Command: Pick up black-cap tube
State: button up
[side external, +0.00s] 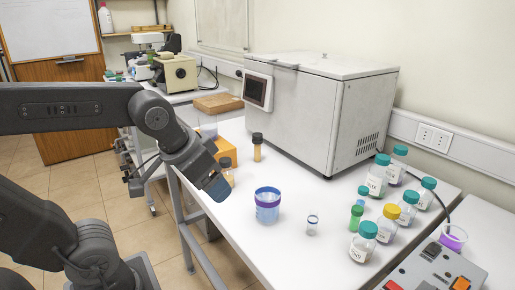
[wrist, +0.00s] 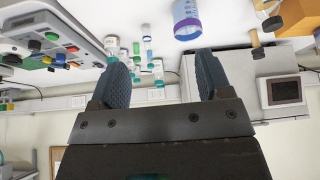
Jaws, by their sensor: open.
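Two tubes with amber contents and black caps show in the side view. One black-cap tube (side external: 257,153) stands upright on the white table, in front of the grey machine. The other tube (side external: 227,175) is beside the orange block, partly hidden by my gripper (side external: 217,189). In the wrist view, which is upside down, the black-cap tubes (wrist: 271,14) and (wrist: 255,40) are at the upper right, outside my fingers. My gripper (wrist: 161,72) is open with nothing between its fingers. It is above the table's near edge, apart from the standing tube.
Several capped bottles (side external: 377,178) fill the right side. Table between beaker and machine is clear.

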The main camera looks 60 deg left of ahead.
jog(key=w+a+r+n+y, duration=0.1)
jog(key=w+a+r+n, duration=0.15)
jog(key=w, duration=0.35)
jog(key=w+a+r+n+y, duration=0.1)
jog(key=w+a, duration=0.3)
jog(key=w, duration=0.1)
jog(key=n+g+y, duration=0.2)
jog(key=n+y, duration=0.1)
jog(key=n, duration=0.4)
send_over(258, 135)
jog(key=s+d, duration=0.5)
jog(key=d, duration=0.1)
notch_tip(258, 135, down, 5)
jog(key=x, duration=0.9)
jog(key=shift+w+a+r, duration=0.1)
jog(key=shift+w+a, duration=0.15)
jog(key=shift+a, duration=0.05)
jog(key=shift+d+x, duration=0.2)
jog(key=shift+x, duration=2.7)
jog(key=shift+w, duration=0.2)
jog(key=c, duration=1)
